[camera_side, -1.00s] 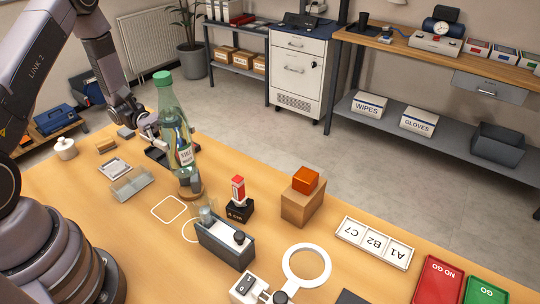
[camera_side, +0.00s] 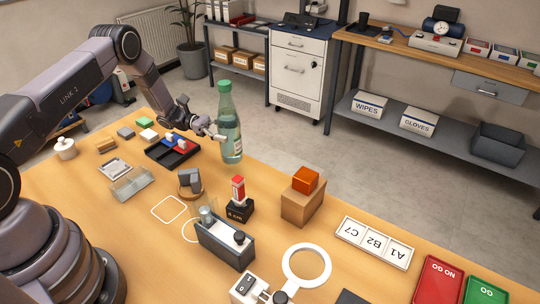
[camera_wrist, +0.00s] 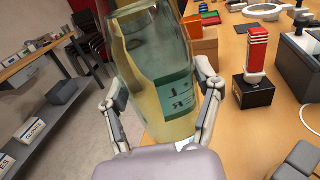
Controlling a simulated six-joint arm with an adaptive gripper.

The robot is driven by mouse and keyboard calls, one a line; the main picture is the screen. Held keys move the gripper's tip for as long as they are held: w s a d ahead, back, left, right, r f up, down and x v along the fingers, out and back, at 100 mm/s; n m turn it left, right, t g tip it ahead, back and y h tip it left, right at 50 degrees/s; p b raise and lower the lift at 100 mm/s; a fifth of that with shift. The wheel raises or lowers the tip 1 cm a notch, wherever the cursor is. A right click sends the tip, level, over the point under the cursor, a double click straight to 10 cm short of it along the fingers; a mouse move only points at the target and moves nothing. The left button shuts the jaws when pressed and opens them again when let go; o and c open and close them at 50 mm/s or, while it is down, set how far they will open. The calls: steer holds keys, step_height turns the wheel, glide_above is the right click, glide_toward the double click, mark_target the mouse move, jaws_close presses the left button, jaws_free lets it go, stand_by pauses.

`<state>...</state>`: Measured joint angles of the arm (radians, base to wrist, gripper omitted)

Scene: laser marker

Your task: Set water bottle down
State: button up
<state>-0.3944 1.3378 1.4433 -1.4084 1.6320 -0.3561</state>
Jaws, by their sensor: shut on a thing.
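The water bottle (camera_side: 229,127) is clear green with a green cap and a label. In the side view it is upright at the far edge of the wooden table, beyond the black tray. My gripper (camera_side: 221,137) is shut on the bottle from its left side. In the wrist view the bottle (camera_wrist: 160,75) fills the middle, with the fingers of my gripper (camera_wrist: 163,100) on both sides of it. I cannot tell whether the bottle's base touches the table.
A black tray (camera_side: 160,153) with coloured blocks lies left of the bottle. A red-and-white stamp on a black base (camera_side: 239,210) and a cardboard box with an orange block (camera_side: 301,205) stand nearer the camera. Table (camera_side: 262,180) between bottle and box is bare.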

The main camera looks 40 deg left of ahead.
steer(key=shift+w+f, duration=0.3)
steer(key=shift+w, duration=0.1)
steer(key=shift+w+f, duration=0.15)
steer(key=shift+f, duration=1.6)
steer(key=shift+f, duration=0.1)
steer(key=o, duration=1.2)
steer(key=shift+f, duration=0.15)
steer(key=shift+o, duration=0.2)
